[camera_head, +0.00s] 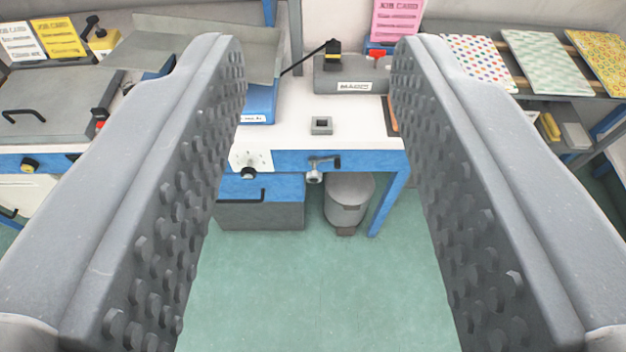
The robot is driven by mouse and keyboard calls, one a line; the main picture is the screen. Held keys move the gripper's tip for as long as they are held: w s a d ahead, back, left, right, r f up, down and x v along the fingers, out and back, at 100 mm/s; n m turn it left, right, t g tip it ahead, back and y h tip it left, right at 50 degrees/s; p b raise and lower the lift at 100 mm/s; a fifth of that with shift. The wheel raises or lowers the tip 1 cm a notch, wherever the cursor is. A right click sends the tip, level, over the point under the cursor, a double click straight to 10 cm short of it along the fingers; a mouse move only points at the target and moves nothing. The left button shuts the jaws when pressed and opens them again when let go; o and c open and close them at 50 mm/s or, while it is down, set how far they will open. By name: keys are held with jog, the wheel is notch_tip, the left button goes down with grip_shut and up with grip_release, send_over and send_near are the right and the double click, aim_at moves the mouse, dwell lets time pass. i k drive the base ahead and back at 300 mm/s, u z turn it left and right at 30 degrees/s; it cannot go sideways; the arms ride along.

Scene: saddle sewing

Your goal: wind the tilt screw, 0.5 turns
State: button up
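My gripper (318,75) is open and empty. Its two grey studded fingers stand wide apart on both sides of the view, over the floor and the bench. What looks like the tilt screw (315,177), a small metal screw with a dark crank handle (325,162), sits on the blue front edge of the white-topped bench (290,141). It shows between the fingers, well beyond them and not touched. A small square grey socket (321,125) is on the bench top above it.
A dark knob on a pale plate (250,172) is left of the screw. Below are a blue drawer (262,188) and a grey bin (348,200). A grey machine (350,75) stands at the bench's back. The green floor (320,290) in front is clear. A fabric rack (540,65) is at right.

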aim_at(312, 177)
jog(key=u, duration=2.35)
jog(key=k, duration=1.15)
jog(key=z, duration=1.65)
jog(key=i, duration=0.5)
jog(key=z, duration=0.05)
